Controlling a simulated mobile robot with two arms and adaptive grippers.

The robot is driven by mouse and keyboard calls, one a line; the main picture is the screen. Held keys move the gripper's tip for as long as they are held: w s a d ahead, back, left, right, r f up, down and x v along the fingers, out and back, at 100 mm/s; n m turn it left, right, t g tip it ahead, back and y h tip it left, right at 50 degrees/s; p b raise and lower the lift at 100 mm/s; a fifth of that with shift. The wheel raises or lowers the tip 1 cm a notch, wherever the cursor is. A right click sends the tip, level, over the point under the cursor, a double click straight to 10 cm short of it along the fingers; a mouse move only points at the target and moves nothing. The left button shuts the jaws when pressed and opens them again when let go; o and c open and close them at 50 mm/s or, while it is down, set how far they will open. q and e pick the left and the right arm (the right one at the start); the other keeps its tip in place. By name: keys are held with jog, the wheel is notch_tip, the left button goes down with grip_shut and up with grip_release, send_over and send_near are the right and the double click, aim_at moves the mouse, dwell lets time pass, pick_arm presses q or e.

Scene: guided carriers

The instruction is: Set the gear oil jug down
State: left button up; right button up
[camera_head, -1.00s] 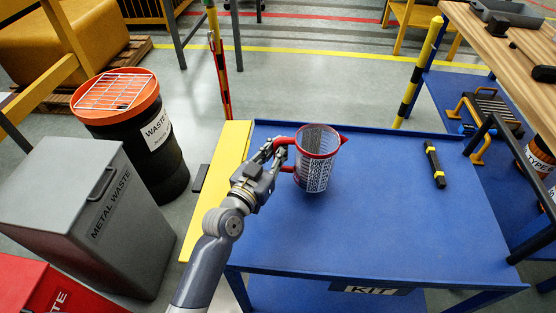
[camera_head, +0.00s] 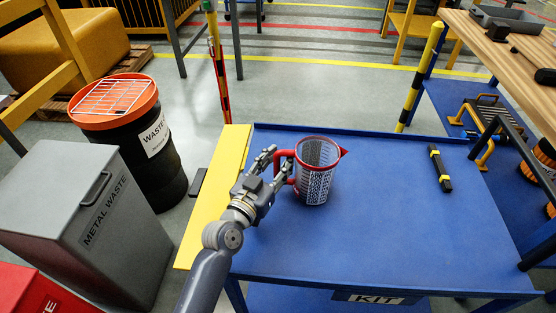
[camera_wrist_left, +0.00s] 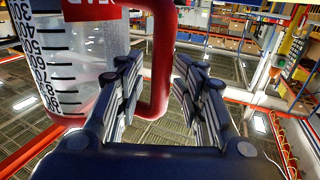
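The gear oil jug (camera_head: 318,172), a clear measuring jug with black markings and a red rim, spout and handle, is upright on the left part of the blue cart (camera_head: 400,230). It appears to rest on the cart top. My left gripper (camera_head: 275,163) is at the handle on the jug's left side. In the left wrist view the fingers (camera_wrist_left: 160,95) are spread, with the red handle (camera_wrist_left: 160,60) between them and a gap beside it. The jug body (camera_wrist_left: 75,65) fills the upper left there. My right gripper is not in view.
A black bar with yellow bands (camera_head: 440,168) lies on the cart's right side. A yellow panel (camera_head: 215,195) edges the cart's left. A grey metal waste bin (camera_head: 95,220) and a black waste drum (camera_head: 150,150) stand left. The cart's middle and front are clear.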

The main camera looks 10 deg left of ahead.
pick_arm(q)
jog(key=shift+r, duration=0.25)
jog(key=p+v, duration=0.1)
jog(key=v, duration=0.6)
jog(key=shift+s+p, duration=0.25)
jog(key=shift+p, duration=0.1)
jog(key=shift+o, duration=0.6)
jog(key=o, duration=1.5)
jog(key=shift+c, duration=0.2)
